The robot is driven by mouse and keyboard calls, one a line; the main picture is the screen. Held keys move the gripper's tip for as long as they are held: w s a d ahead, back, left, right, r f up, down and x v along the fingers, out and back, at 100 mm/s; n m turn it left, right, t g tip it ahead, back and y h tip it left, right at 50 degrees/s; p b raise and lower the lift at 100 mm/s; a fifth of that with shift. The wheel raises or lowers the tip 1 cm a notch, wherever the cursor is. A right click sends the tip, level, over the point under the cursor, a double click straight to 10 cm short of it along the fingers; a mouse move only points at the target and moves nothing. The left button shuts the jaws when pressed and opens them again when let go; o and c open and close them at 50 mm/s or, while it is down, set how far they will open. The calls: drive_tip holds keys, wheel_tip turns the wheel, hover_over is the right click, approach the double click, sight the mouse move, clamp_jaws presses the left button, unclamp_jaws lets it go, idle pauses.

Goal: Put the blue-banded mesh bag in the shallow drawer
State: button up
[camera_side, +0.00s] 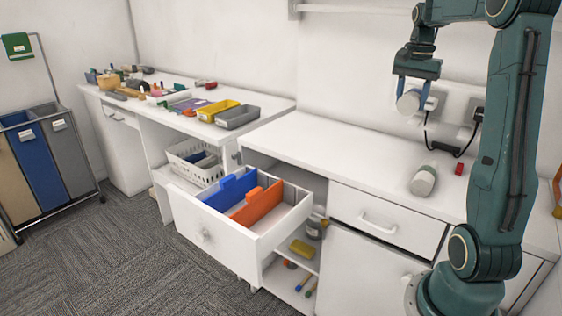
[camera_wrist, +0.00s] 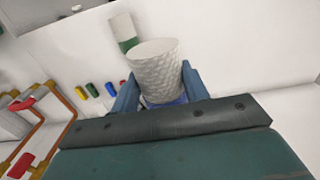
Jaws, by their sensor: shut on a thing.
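My gripper (camera_side: 412,92) is shut on the blue-banded mesh bag (camera_side: 408,103), high above the white counter at the right. In the wrist view the bag (camera_wrist: 157,72) is a pale, textured cylinder between my blue fingers, with blue showing at its lower end. A shut, shallow-fronted drawer (camera_side: 390,225) with a bar handle sits under the counter. To its left, a drawer (camera_side: 284,222) stands pulled out, holding a blue divider (camera_side: 233,189) and an orange divider (camera_side: 257,204).
A white cylinder with a green band (camera_side: 423,181) lies on the counter beside a small red block (camera_side: 459,169). A black cable (camera_side: 445,148) hangs from the wall socket. Yellow (camera_side: 217,110) and grey (camera_side: 238,117) trays stand on the left counter. The counter's middle is clear.

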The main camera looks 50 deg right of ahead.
hover_over(395, 176)
wheel_tip(395, 176, down, 16)
drive_tip(key=shift+r, duration=0.15)
idle(0.5)
drive_tip(key=shift+f, duration=2.1)
drive_tip(key=shift+f, duration=0.15)
drive_tip(key=o, duration=1.1)
drive_tip(key=shift+c, duration=0.2)
wheel_tip(395, 176, up, 12)
